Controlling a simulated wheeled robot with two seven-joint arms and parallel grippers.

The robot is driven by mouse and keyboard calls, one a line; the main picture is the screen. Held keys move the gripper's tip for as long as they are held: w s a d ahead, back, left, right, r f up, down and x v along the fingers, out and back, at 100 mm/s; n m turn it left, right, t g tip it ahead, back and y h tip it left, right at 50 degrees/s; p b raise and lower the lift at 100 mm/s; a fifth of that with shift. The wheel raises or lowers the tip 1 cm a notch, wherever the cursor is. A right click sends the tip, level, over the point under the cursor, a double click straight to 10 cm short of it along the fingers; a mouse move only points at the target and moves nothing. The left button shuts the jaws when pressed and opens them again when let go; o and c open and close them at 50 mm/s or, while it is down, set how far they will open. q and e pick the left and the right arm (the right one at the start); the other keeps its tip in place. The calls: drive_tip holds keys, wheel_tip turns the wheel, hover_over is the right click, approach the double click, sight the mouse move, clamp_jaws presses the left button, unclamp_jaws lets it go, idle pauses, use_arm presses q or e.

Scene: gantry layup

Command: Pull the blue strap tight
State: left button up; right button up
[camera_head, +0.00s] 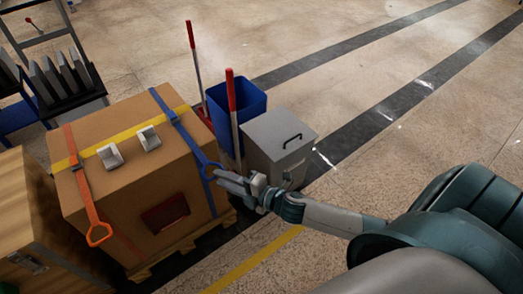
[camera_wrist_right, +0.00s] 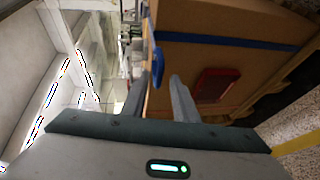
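The blue strap (camera_head: 185,128) runs over the right part of a large cardboard box (camera_head: 115,185) and down its front edge. It ends in a blue pull loop (camera_head: 208,167) near the box's right front. My right gripper (camera_head: 221,179) is beside this loop, fingers pointing left toward the box. In the right wrist view the two fingers (camera_wrist_right: 158,88) are apart, and the blue loop (camera_wrist_right: 157,66) shows between or just beyond their tips. I cannot tell whether they touch it. The strap (camera_wrist_right: 235,41) crosses the box face there. My left gripper is not in view.
An orange strap (camera_head: 84,188) and a yellow strap (camera_head: 125,136) also lie on the box, which stands on a wooden pallet (camera_head: 185,243). A grey bin (camera_head: 276,134), a blue bin (camera_head: 246,100) and red-handled poles stand close behind my gripper. Open floor lies to the right.

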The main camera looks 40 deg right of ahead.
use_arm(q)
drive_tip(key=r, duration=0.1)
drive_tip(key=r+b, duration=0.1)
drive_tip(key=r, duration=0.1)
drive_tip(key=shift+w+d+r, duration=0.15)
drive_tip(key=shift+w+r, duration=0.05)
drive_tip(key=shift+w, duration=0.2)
use_arm(e)
drive_tip(key=v, duration=1.4)
drive_tip(key=shift+s, duration=0.25)
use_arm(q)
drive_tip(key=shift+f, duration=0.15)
use_arm(e)
drive_tip(key=shift+d+r, duration=0.1)
